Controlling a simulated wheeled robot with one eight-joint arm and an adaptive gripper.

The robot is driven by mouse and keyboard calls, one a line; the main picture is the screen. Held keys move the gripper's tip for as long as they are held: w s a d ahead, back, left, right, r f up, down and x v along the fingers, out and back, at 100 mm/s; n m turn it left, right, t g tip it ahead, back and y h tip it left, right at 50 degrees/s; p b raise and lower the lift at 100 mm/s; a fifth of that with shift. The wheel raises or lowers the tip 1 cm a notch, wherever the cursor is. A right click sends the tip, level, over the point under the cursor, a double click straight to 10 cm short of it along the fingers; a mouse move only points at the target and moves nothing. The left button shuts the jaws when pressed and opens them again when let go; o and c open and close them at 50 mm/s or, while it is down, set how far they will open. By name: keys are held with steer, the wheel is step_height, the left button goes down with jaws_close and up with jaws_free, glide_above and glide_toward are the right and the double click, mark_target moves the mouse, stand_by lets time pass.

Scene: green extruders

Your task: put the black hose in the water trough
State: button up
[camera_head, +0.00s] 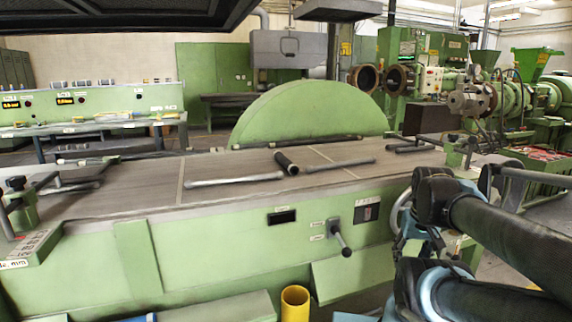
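A short black tube (286,161), which looks like the black hose, lies on the flat grey top of the long green machine (135,205), near its middle. Its near end touches or almost touches a grey bar. I cannot clearly identify a water trough; the green machine is the only large basin-like body close to me. My arm, black with blue joint rings, fills the lower right. No gripper fingers can be made out, and nothing is seen held. The arm is well to the right of the black tube.
Grey bars (234,180) and (340,165) lie either side of the tube. A green half-disc guard (310,112) stands behind the top. A lever (339,236) sticks out of the front. A yellow cylinder (295,303) stands below. A dark box (427,119) is at the right.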

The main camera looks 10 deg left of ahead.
steer(key=w+a+r+n, duration=0.1)
steer(key=w+a+r, duration=0.4)
steer(key=r, duration=0.2)
steer(key=w+a+r+n, duration=0.1)
steer(key=w+a+r, duration=0.4)
steer(key=r, duration=0.3)
steer(key=w+a+r+n, duration=0.1)
steer(key=w+a+r, duration=0.4)
steer(key=r, duration=0.3)
steer(key=shift+w+a+r+y, duration=0.25)
steer(key=shift+w+a+y, duration=0.05)
steer(key=shift+w, duration=0.1)
steer(key=w+a+r+n, duration=0.2)
steer(key=w+a+r, duration=0.2)
steer(key=a+r, duration=0.45)
steer(key=n+g, duration=0.1)
glide_toward(285, 157)
steer(key=f, duration=0.4)
steer(key=shift+w+d+f, duration=0.2)
steer(key=shift+w+f, duration=0.1)
steer(key=shift+f, duration=0.05)
steer(key=shift+w+a+f, duration=0.1)
steer(key=shift+a+f, duration=0.05)
steer(key=shift+f, duration=0.7)
steer(key=shift+w+a+f, duration=0.1)
steer(key=shift+a+f, duration=0.05)
steer(key=shift+f, duration=0.75)
steer(key=shift+w+a+f, duration=0.1)
steer(key=shift+a+f, duration=0.05)
steer(key=shift+f, duration=0.7)
